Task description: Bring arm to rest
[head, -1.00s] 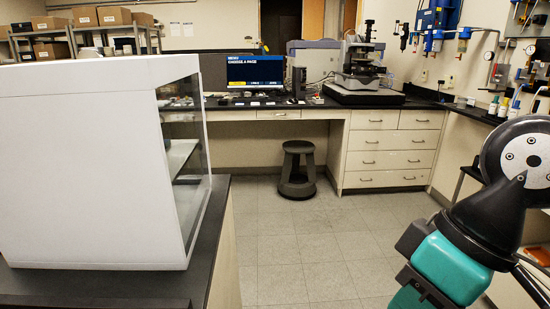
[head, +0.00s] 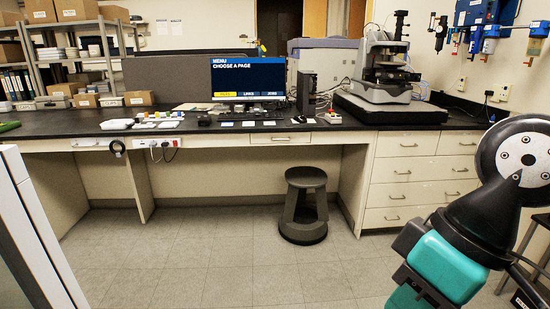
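Part of my own arm shows at the right edge in the head view, with teal and black links and a grey round joint face. It is folded up close to the camera. My gripper is not in this view, so I cannot see its fingers or whether it holds anything. The stylus profiler (head: 386,68) stands on a black slab at the right of the back bench, well ahead of my arm.
A monitor (head: 234,78) reading "CHOOSE A PAGE" stands on the black bench (head: 60,123). A white cabinet (head: 30,230) is close at the left edge. The tiled floor (head: 200,265) between is clear.

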